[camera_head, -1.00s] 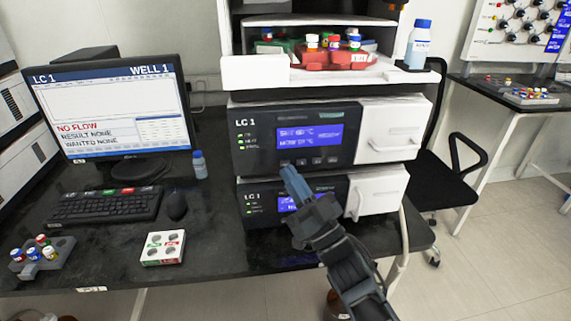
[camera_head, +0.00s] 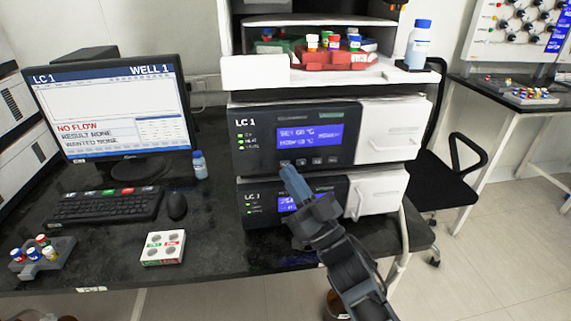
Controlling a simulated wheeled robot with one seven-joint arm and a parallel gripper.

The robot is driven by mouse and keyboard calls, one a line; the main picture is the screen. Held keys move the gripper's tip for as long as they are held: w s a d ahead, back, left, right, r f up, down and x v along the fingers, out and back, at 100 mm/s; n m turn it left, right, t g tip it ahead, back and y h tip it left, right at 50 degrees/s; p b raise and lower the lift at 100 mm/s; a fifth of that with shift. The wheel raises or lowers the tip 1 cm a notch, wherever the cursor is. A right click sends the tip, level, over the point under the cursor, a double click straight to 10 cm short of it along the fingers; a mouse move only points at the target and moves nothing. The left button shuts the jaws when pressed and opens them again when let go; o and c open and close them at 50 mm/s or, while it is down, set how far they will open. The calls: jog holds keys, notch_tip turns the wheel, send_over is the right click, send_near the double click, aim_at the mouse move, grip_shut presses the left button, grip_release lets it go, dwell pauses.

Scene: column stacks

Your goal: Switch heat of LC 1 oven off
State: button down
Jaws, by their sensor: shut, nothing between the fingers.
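The upper LC 1 unit (camera_head: 262,149) is a black-fronted box with a lit blue display (camera_head: 308,137) and a white right-hand door. The display seems to read a set value of 60 °C; the smaller text is blurred. Green lights, one labelled HEAT (camera_head: 241,141), show on its left. A row of small buttons (camera_head: 317,161) lies under the display. My gripper (camera_head: 285,170) is shut and empty, its tip at the left end of that button row. I cannot tell whether the tip touches a button. The arm partly hides the lower unit's display.
A lower LC 1 unit (camera_head: 262,190) stands directly beneath. A monitor (camera_head: 115,108), keyboard (camera_head: 105,205), mouse (camera_head: 176,206) and white vial block (camera_head: 163,248) are on the bench to the left. A shelf above holds a red vial rack (camera_head: 330,60) and a bottle (camera_head: 419,45).

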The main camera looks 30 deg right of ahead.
jog(key=shift+w, duration=0.15)
jog(key=shift+w+d, duration=0.1)
jog(key=shift+w, duration=0.2)
jog(key=shift+w+d, duration=0.15)
jog(key=shift+w, duration=0.2)
dwell(0.7)
jog(key=shift+s, duration=0.1)
dwell(0.3)
jog(key=shift+s+a, duration=0.25)
jog(key=shift+s, duration=0.45)
jog(key=shift+s, duration=0.1)
jog(key=s, duration=0.1)
jog(key=s+a, duration=0.1)
jog(key=s, duration=0.1)
jog(key=s+p, duration=0.1)
jog(key=shift+s+a, duration=0.3)
dwell(0.5)
